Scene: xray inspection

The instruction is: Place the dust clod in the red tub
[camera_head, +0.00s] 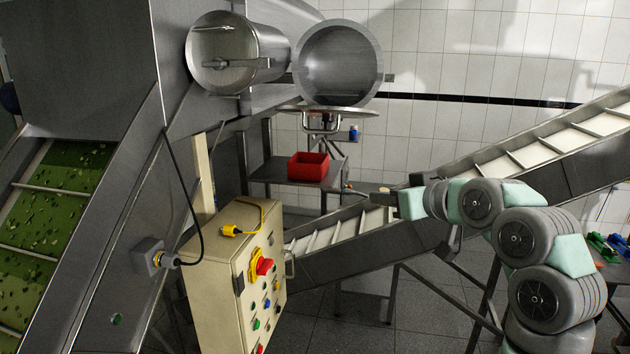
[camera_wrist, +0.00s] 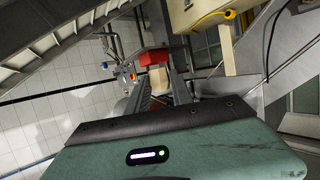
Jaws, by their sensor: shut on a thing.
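The red tub (camera_head: 308,173) stands on a steel shelf in the middle of the head view. My gripper (camera_head: 368,193) is to the right of the tub, pointing left towards it, with a gap between them. In the wrist view, my gripper (camera_wrist: 160,84) is shut on a pale beige lump, the dust clod (camera_wrist: 159,79), held between the fingertips. A red thing, seemingly the tub (camera_wrist: 153,61), shows just beyond the clod. The clod is tiny in the head view, and the tub's inside is only partly visible.
A sloping conveyor (camera_head: 540,150) runs behind and below my arm. A steel drum opening (camera_head: 340,65) hangs above the tub. The shelf (camera_head: 268,174) has bare room left of the tub. A beige control box (camera_head: 225,270) stands in front.

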